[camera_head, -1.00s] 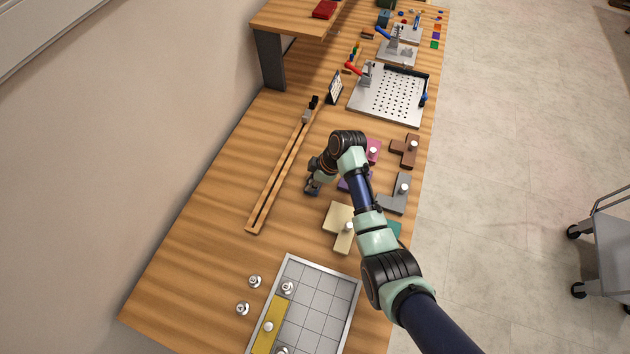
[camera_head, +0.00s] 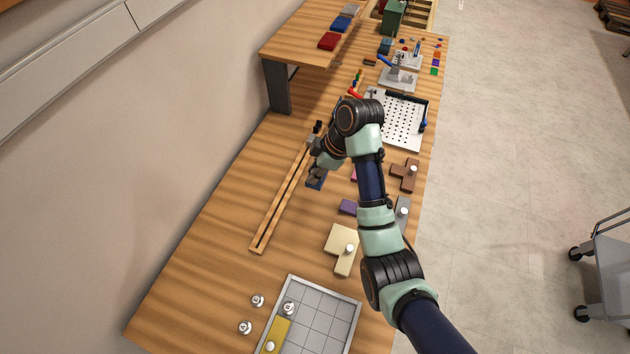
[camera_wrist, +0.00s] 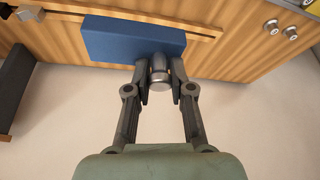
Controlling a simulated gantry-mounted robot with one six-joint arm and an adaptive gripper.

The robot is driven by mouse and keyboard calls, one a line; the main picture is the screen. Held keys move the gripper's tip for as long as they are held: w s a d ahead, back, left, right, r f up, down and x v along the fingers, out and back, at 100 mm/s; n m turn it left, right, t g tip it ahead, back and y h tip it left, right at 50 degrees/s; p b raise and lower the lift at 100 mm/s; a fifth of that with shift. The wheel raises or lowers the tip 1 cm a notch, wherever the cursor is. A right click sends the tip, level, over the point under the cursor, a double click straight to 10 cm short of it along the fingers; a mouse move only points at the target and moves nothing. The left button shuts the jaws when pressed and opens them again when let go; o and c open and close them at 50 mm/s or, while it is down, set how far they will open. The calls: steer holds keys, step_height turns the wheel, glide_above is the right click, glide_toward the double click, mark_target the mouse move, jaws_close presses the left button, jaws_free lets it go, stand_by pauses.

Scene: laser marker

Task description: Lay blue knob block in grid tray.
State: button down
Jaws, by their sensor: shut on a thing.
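The blue knob block (camera_wrist: 130,40) is held in my gripper (camera_wrist: 158,88), which is shut on its metal knob in the wrist view. In the head view the blue block (camera_head: 317,181) shows partly below my gripper (camera_head: 314,172), near the slotted wooden rail. Whether it is clear of the table is hard to tell in the head view. The grid tray (camera_head: 356,307) lies at the near end of the table, with a yellow block (camera_head: 277,333) along its left side and knobs showing on that side. Much of its grid is bare.
The wooden rail (camera_head: 275,212) is to the left. Two loose metal knobs (camera_head: 257,300) stand left of the tray.

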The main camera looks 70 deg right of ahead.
step_height(320, 180, up, 10)
steer(key=p, duration=0.9)
steer(key=shift+f, duration=0.4)
